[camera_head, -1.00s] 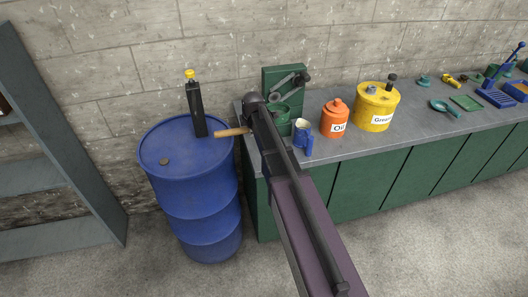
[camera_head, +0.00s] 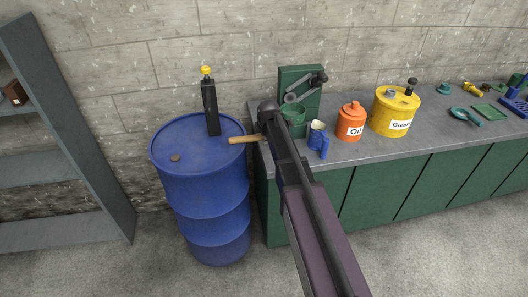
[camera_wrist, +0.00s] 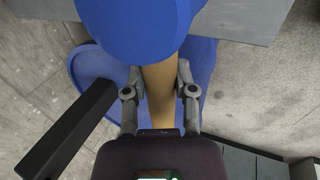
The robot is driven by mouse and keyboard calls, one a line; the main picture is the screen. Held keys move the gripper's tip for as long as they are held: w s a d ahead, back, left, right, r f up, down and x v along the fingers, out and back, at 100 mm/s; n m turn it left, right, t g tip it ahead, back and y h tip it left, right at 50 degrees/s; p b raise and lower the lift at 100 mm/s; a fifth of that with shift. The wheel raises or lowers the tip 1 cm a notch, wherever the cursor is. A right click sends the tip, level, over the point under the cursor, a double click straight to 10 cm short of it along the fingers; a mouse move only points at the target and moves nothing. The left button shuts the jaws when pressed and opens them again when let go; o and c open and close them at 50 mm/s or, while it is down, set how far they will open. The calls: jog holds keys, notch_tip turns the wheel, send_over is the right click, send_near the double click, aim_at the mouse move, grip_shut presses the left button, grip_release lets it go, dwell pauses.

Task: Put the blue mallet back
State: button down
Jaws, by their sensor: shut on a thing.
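The blue mallet shows in the wrist view with its large blue head (camera_wrist: 135,28) at the top and its tan handle (camera_wrist: 158,88) running down between the fingers. My gripper (camera_wrist: 159,92) is shut on this handle. In the head view, the tan handle end (camera_head: 244,139) sticks out left from behind my arm, by the right rim of the blue drum (camera_head: 200,160).
A black tube with a yellow cap (camera_head: 210,105) stands on the drum. A grey shelf (camera_head: 62,130) stands left.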

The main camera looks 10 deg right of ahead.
jog(key=shift+f, duration=0.4)
notch_tip(320, 180, down, 4)
jog(key=b, duration=0.5)
jog(key=shift+f, duration=0.25)
dwell(0.3)
jog(key=shift+c, duration=2.1)
grip_release()
jog(key=shift+f, duration=0.25)
jog(key=p+v, duration=1.2)
jog(key=v, duration=0.2)
jog(key=shift+s+d, duration=0.1)
